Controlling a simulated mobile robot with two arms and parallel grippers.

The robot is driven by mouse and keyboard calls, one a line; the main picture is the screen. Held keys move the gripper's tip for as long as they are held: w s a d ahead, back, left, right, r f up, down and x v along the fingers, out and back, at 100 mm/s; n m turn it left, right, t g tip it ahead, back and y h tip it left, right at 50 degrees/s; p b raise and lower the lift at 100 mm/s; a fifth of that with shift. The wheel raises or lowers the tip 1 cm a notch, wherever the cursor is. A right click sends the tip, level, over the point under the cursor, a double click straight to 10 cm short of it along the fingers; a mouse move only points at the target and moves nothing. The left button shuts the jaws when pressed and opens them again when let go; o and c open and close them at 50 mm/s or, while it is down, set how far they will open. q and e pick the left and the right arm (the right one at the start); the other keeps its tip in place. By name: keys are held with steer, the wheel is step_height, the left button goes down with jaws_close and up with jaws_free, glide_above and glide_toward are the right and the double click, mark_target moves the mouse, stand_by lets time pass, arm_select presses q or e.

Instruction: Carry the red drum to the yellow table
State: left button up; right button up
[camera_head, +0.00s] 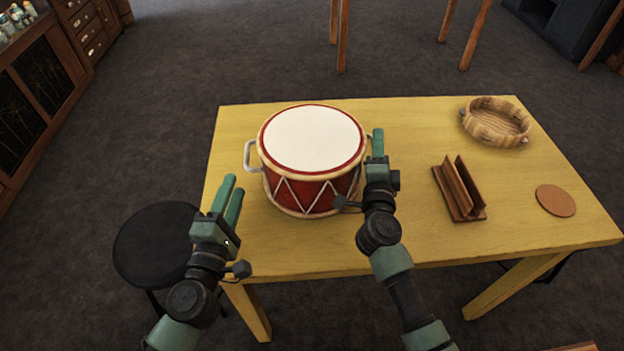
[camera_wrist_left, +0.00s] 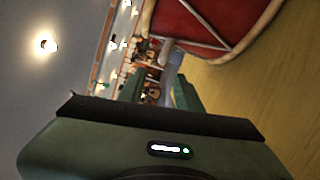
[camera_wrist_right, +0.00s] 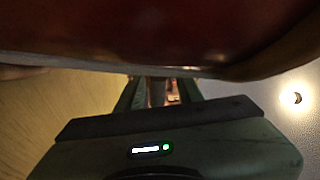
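The red drum (camera_head: 312,150) stands upright on the yellow table (camera_head: 290,245), towards its left side. It has a white top, cream rims and a pale handle (camera_head: 250,156) on its left. My left gripper (camera_head: 228,190) is open and empty, in front and to the left of the drum, apart from it. The left wrist view shows the drum (camera_wrist_left: 205,25) and handle beyond the fingers. My right gripper (camera_head: 376,145) is at the drum's right side, fingers apart. The right wrist view shows the drum (camera_wrist_right: 160,30) close above the fingers and a greyish piece between them, perhaps the other handle.
On the table's right are a brown wooden holder (camera_head: 460,190), a round coaster (camera_head: 555,200) and a wooden bowl (camera_head: 495,122). A black stool (camera_head: 150,245) stands at the table's left. A wooden-legged stand (camera_head: 343,40) is behind. Floor is clear between.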

steer(key=s, duration=0.4)
steer(key=s+a, duration=0.1)
steer(key=s, duration=0.3)
steer(key=s+a, duration=0.1)
steer(key=s, duration=0.2)
steer(key=shift+s+a+f, duration=0.15)
steer(key=shift+s+f, duration=0.1)
steer(key=shift+s, duration=0.15)
steer(key=shift+s+f, duration=0.1)
